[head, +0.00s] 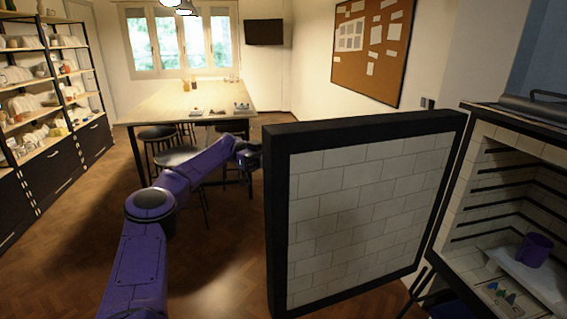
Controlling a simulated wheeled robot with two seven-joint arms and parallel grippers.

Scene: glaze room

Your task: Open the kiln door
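The kiln door (365,205) stands swung out from the kiln, its white brick lining facing me inside a black frame. The kiln (478,185) is at the right, with its brick chamber exposed. My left arm reaches in from the left, and my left gripper (254,156) is at the door's far left edge. Its fingers are small, dark and partly hidden by the door, so I cannot tell whether they touch it or are open.
Several stools, including one with a round seat (180,155), stand by a long table (190,100) behind my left arm. Shelves of pottery (45,100) line the left wall. Wooden floor (225,270) is clear left of the door.

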